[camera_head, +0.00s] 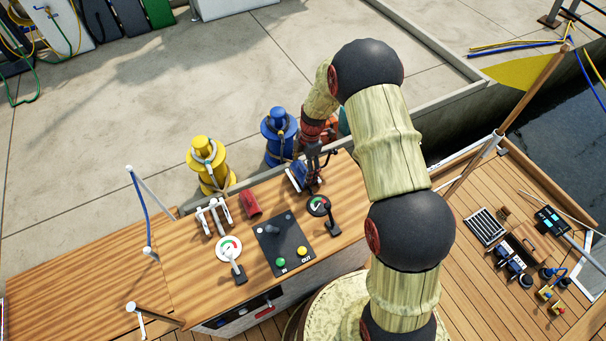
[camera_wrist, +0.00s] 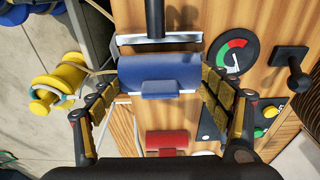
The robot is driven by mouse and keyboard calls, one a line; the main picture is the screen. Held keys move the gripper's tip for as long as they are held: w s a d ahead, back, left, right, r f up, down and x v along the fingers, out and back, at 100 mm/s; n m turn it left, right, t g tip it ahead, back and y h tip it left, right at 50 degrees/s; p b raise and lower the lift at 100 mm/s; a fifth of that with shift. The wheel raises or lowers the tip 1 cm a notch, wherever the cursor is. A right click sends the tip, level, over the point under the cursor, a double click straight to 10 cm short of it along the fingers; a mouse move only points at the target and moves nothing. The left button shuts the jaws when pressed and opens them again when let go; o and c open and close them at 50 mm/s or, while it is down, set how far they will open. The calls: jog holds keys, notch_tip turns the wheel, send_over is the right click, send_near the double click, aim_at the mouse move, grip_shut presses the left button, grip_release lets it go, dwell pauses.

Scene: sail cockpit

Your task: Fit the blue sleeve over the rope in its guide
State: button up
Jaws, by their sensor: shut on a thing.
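The blue sleeve (camera_wrist: 160,73) sits between the two fingers of my gripper (camera_wrist: 163,78) in the wrist view, with a finger pressed to each end. In the head view the blue sleeve (camera_head: 297,177) shows beside my gripper (camera_head: 313,163), at the console's far edge. A pale rope (camera_wrist: 98,72) runs from the yellow bollard toward the sleeve's left end and passes out of sight there. A white metal piece (camera_wrist: 160,39), possibly the guide, lies just beyond the sleeve. I cannot tell whether the sleeve is around the rope or only close to it.
A red sleeve-like piece (camera_head: 250,204) lies on the wooden console (camera_head: 120,275). A yellow bollard (camera_head: 206,165) and a blue bollard (camera_head: 279,135) stand behind the console.

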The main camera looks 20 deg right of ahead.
aim_at(303, 174)
jog(key=shift+f+b, duration=0.3)
jog(key=shift+f, duration=1.25)
jog(key=shift+f, duration=0.2)
jog(key=o, duration=1.5)
jog(key=shift+r, duration=0.1)
